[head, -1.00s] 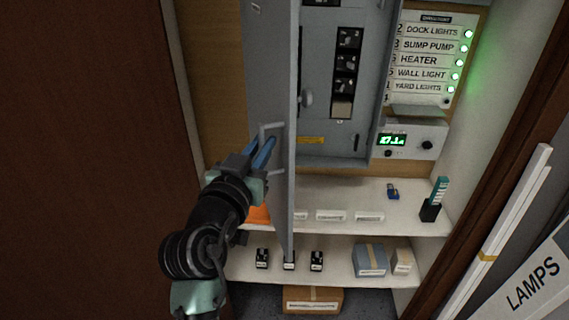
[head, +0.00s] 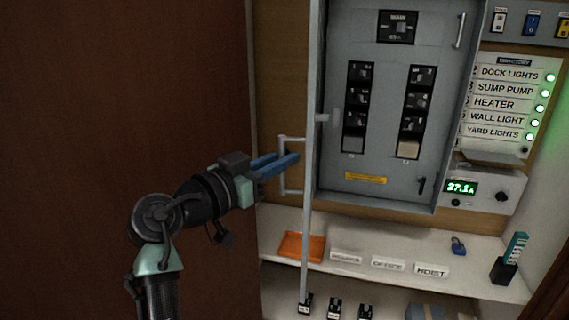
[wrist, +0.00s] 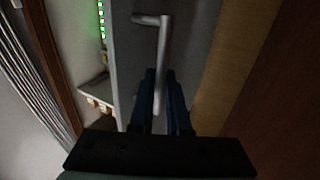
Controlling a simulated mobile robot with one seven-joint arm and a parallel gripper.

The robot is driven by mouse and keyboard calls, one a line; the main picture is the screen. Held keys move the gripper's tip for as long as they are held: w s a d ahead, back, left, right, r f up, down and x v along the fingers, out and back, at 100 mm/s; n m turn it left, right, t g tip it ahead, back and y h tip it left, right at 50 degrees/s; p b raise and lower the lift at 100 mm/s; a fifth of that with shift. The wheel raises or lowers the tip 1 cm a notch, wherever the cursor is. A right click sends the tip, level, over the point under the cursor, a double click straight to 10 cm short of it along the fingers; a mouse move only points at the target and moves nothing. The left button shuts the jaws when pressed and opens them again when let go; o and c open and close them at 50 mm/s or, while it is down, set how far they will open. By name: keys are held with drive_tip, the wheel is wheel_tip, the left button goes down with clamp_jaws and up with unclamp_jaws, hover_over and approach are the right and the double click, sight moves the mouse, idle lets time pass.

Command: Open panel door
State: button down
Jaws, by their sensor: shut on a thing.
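The grey panel door (head: 311,90) stands swung open, seen nearly edge-on in the head view, hinged at the left of the panel box. Its handle (head: 284,165) is a grey bar on the door's left-facing side. My gripper (head: 286,163) has its blue fingers on that handle bar. In the wrist view the handle (wrist: 162,60) runs down between the two blue fingers of my gripper (wrist: 160,100), and the fingers are shut on it. The door's face (wrist: 130,50) shows behind the handle.
The open panel box (head: 387,120) shows breakers and a second, inner handle. A shelf (head: 400,270) below holds an orange tray (head: 301,247), white labels, a blue padlock (head: 458,245) and a dark holder (head: 504,270). A brown wall (head: 120,90) is at left.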

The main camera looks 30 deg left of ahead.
drive_tip(key=shift+r, duration=0.15)
drive_tip(key=c, duration=0.9)
unclamp_jaws()
drive_tip(key=shift+w, duration=0.15)
drive_tip(key=s+a+b, duration=0.2)
drive_tip(key=s, duration=1.1)
drive_tip(key=shift+a+b, duration=0.2)
drive_tip(key=shift+b, duration=0.2)
drive_tip(key=shift+w, duration=0.15)
